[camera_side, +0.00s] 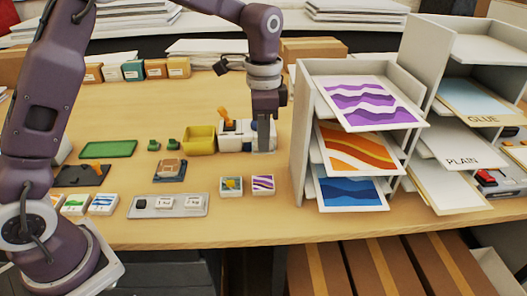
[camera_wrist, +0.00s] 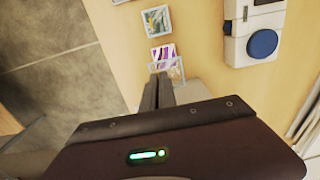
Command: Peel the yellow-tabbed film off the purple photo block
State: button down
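The purple photo block (camera_side: 263,185) is a small white square with purple stripes, flat near the table's front edge. It also shows in the wrist view (camera_wrist: 160,51), just beyond my fingertips. My gripper (camera_side: 263,150) points down, raised above and behind the block. In the wrist view its two fingers (camera_wrist: 163,78) are close together. A thin clear sheet with pale edges, which looks like the film (camera_wrist: 175,68), stands at the fingertips and overlaps the block's near part in the picture. The yellow tab cannot be made out; the fingers may hide it.
A second photo block (camera_side: 232,186) lies left of the purple one. The white laminator (camera_side: 232,137) with an orange lever stands behind, beside a yellow bin (camera_side: 200,140). A grey rack (camera_side: 299,145) with picture trays stands close on the right. A grey tray (camera_side: 142,207) lies front left.

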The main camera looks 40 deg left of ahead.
jog(key=shift+r, duration=1.95)
